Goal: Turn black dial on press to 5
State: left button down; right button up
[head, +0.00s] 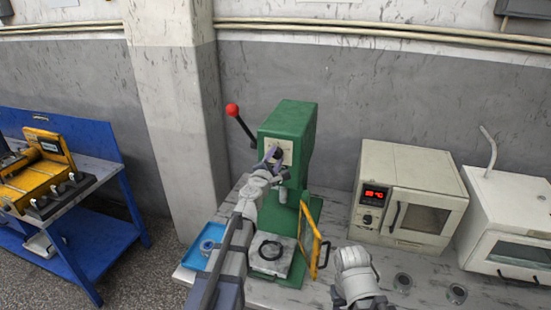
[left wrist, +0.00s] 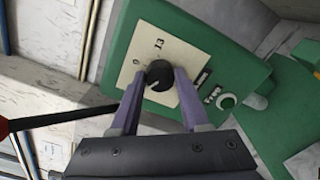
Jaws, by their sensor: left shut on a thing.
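The green press (head: 293,130) stands on the table near the wall, with a red-knobbed lever (head: 233,110) at its left. Its black dial (left wrist: 159,75) sits on a cream plate (left wrist: 133,65) with printed numbers, of which only some show. A light pointer mark is on the dial; the number it points at cannot be read. My left gripper (left wrist: 158,88) has its two purple fingers on either side of the dial, shut on it. In the head view the left gripper (head: 272,157) is at the press front and covers most of the dial. My right gripper's fingers are not visible.
A yellow-framed guard (head: 309,240) stands open at the press's right. A blue tray (head: 200,250) is at the left table edge. A beige oven (head: 408,190) with a red display and a white cabinet (head: 510,220) stand to the right.

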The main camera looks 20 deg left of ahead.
pick_arm(q)
jog(key=shift+c, duration=2)
grip_release()
jog(key=s, duration=0.7)
jog(key=shift+s, duration=0.4)
jog(key=shift+a, duration=0.1)
